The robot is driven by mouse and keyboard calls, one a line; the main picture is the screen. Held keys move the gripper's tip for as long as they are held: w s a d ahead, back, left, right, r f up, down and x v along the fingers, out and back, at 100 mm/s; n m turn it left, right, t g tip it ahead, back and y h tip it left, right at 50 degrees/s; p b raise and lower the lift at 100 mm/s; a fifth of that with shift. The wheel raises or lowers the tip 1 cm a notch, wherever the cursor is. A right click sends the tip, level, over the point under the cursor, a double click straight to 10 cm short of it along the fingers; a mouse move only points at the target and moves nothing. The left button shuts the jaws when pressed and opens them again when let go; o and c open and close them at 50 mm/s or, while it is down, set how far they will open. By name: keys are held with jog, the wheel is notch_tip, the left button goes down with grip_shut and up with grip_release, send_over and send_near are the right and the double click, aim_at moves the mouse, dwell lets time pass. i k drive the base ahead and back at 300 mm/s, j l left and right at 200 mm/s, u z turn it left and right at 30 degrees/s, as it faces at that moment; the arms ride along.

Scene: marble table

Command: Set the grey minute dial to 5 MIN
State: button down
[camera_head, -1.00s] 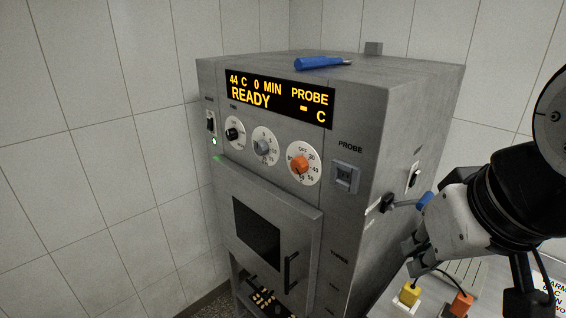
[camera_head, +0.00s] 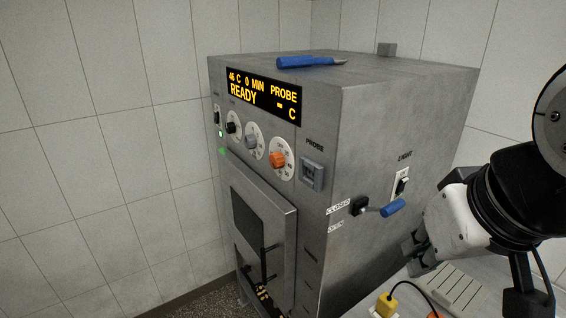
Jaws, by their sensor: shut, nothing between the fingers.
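The grey minute dial (camera_head: 251,142) is the middle of three knobs on the front panel of a grey metal oven (camera_head: 325,120). Its scale is too small to read here. The display (camera_head: 262,95) reads 46 C, 0 MIN, PROBE, READY and a dash before C. The black dial (camera_head: 232,128) is to its left and the orange dial (camera_head: 278,159) to its right. My gripper (camera_head: 414,250) is at the right, beyond the oven's right side and well apart from the dials. It is shut and empty, pointing left.
A blue-handled lever (camera_head: 392,208) sticks out of the oven's right side, below the light switch (camera_head: 402,186). A blue tool (camera_head: 305,62) lies on top. The probe socket (camera_head: 312,174) is right of the dials. A yellow plug (camera_head: 386,304) is at the bottom. Space before the panel is clear.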

aim_at(250, 140)
jog(key=j+z, duration=0.2)
jog(key=j, duration=1.45)
